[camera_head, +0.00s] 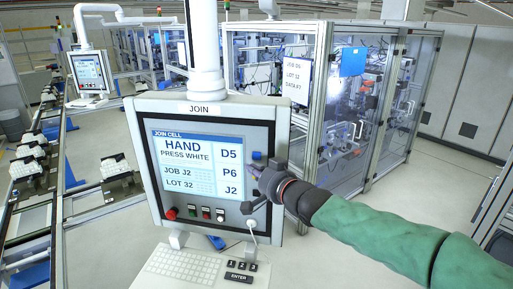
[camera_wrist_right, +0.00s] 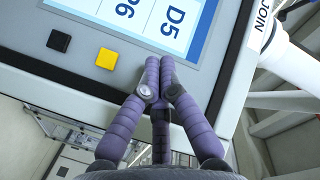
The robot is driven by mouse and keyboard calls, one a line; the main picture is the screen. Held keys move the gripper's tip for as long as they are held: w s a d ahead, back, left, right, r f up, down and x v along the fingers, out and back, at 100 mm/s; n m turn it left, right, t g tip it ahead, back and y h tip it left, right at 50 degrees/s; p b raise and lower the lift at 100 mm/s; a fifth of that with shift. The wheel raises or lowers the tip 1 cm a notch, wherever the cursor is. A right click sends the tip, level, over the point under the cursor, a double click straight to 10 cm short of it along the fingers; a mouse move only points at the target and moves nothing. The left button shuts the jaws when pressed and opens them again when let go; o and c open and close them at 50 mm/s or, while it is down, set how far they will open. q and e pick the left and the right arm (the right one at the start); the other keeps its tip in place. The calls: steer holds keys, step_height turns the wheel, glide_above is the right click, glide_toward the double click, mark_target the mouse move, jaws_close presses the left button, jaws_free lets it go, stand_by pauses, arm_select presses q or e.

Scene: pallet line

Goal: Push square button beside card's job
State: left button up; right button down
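A blue square button (camera_head: 257,155) sits beside D5. In the right wrist view a yellow square button (camera_wrist_right: 106,59) lies beside P6, with a black one (camera_wrist_right: 58,41) further left. My right gripper (camera_head: 253,170) is shut and empty, its fingertips (camera_wrist_right: 160,66) together in front of the panel near D5, hiding part of the button column. Contact is unclear. The card (camera_head: 296,80) hangs on the glass enclosure; its small job text looks like D5 or D6.
Below the screen are a red knob (camera_head: 171,213) and small buttons. A keyboard (camera_head: 180,270) and a 1-2-3 ENTER keypad (camera_head: 240,272) sit beneath. A second panel (camera_head: 88,72) stands at the back left. The floor at right is clear.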

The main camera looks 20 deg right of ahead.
mark_target(257, 156)
steer(key=shift+w+d+p, duration=0.4)
steer(key=shift+w+p, duration=0.3)
steer(key=shift+w, duration=0.05)
steer(key=shift+w+d+p, duration=0.4)
steer(key=shift+w+p, duration=0.3)
steer(key=shift+f, duration=0.1)
stand_by(0.4)
steer(key=shift+w+d+p, duration=0.2)
steer(key=shift+w+p, duration=0.2)
steer(key=shift+p, duration=0.1)
steer(key=shift+w+d+p, duration=0.2)
steer(key=shift+w+p, duration=0.2)
steer(key=shift+p, duration=0.1)
stand_by(0.6)
steer(key=shift+s, duration=0.1)
stand_by(0.3)
steer(key=shift+s+a+b, duration=0.4)
steer(key=shift+s+b, duration=0.15)
steer(key=shift+s, duration=0.15)
